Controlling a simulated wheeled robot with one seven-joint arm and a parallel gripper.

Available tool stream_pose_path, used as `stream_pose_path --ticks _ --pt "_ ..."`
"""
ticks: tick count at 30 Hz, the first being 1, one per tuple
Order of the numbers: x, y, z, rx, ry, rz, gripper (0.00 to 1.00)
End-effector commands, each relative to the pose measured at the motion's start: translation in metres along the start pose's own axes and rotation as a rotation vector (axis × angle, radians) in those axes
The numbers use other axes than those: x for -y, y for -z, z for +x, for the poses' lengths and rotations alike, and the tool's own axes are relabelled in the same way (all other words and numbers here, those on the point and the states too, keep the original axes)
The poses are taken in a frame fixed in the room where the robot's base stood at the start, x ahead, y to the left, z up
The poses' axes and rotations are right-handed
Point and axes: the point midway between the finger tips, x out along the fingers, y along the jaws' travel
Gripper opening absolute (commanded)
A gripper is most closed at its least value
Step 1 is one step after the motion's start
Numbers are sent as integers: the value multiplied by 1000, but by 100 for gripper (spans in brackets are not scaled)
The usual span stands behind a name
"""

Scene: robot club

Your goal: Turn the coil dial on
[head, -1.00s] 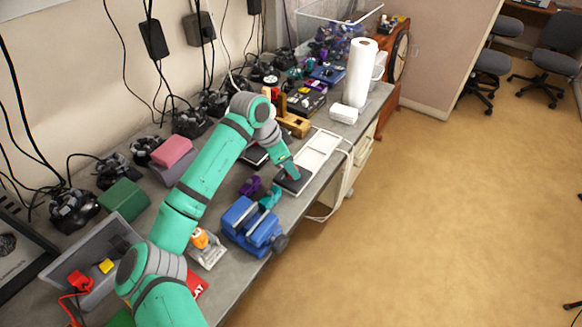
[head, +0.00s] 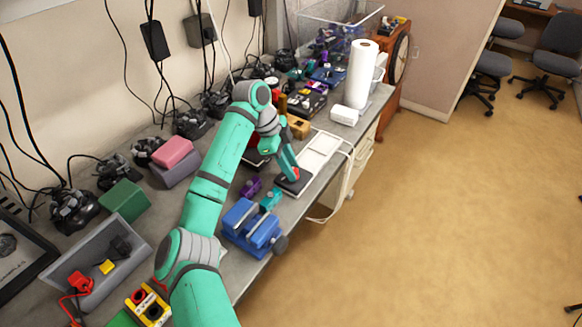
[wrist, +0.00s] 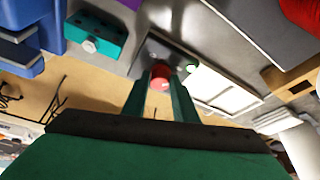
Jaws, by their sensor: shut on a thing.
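A small red round knob (wrist: 159,84), which I take to be the coil dial, sits between the fingertips of my gripper (wrist: 161,82) in the wrist view. It stands on a dark plate (wrist: 168,52) at the end of a white framed panel (wrist: 232,88). In the head view my gripper (head: 291,172) points down at the dark plate (head: 294,185), beside the white panel (head: 318,158). My gripper is shut on the red knob. The fingers partly hide the knob, and I cannot tell which way it is turned.
A blue vise (head: 250,226) and small teal (head: 270,199) and purple (head: 250,187) blocks stand nearby on the bench. A paper towel roll (head: 361,75) stands behind the panel. A grey bin (head: 135,240) is at lower left. The floor (head: 450,220) right of the bench is clear.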

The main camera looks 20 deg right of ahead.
Motion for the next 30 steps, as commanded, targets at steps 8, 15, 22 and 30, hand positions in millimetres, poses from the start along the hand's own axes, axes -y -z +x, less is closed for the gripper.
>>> stream_pose_path --ticks 8,15,22,30 --pt "-1 0 1 1 -5 6 3" --pt "0 0 1 0 -4 6 44" --pt "0 0 0 0 -3 5 44" --pt "1 0 -22 1 0 6 44"
